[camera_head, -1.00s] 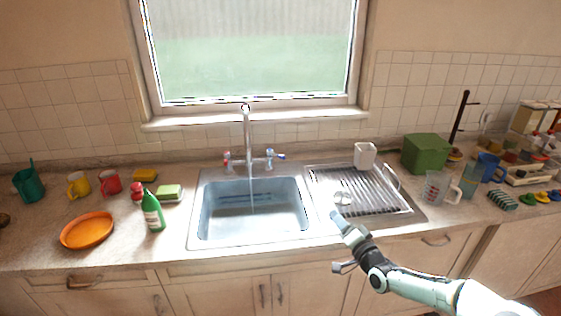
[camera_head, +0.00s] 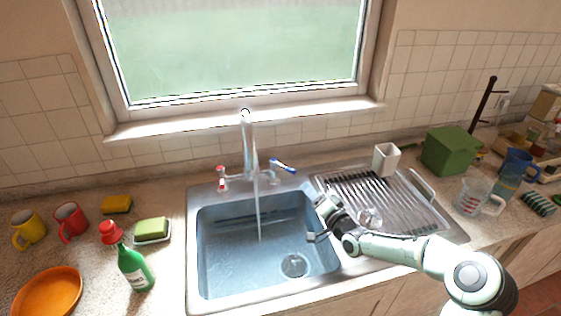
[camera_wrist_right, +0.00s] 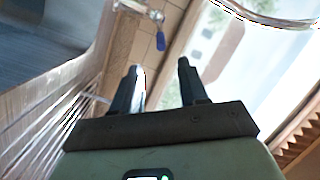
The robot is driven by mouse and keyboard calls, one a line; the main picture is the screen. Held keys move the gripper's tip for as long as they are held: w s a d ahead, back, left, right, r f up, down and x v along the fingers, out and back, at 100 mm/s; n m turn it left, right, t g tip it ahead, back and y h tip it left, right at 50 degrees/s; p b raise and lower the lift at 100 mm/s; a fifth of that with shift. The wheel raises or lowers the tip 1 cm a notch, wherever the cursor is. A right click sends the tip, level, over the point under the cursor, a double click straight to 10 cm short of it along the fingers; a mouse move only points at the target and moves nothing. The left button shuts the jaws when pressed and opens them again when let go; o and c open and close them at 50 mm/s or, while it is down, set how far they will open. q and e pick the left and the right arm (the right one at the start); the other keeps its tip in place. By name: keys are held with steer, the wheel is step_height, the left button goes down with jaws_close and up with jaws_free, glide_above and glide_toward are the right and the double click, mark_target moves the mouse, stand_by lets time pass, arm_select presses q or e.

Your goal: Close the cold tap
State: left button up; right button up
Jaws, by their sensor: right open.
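The cold tap (camera_head: 282,166) has a blue handle and sits to the right of the spout (camera_head: 248,135) behind the sink. Its lever points to the right. Water runs from the spout into the sink. The blue handle also shows in the right wrist view (camera_wrist_right: 160,41), just beyond the fingertips. My right gripper (camera_head: 308,190) is over the right rim of the sink, in front and to the right of the cold tap. In the right wrist view its two fingers (camera_wrist_right: 160,68) are apart, with nothing between them. My left gripper is out of view.
The red-marked tap (camera_head: 221,178) stands left of the spout. The sink basin (camera_head: 215,225) is below.

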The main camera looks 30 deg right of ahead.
mark_target(289, 169)
steer(key=w+p, duration=0.1)
steer(key=w, duration=0.3)
steer(key=w+p, duration=0.2)
steer(key=w, duration=0.2)
steer(key=w+p, duration=0.1)
steer(key=w, duration=0.3)
steer(key=shift+w+a+r+p, duration=0.1)
steer(key=shift+a+r+p, duration=0.1)
steer(key=shift+r+p, duration=0.1)
steer(key=shift+w+f, duration=0.25)
steer(key=shift+w, duration=0.35)
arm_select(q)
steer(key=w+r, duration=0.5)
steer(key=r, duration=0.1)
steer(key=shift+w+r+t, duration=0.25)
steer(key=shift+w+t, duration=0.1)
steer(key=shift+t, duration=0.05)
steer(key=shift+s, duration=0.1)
arm_select(e)
steer(key=shift+s, duration=0.15)
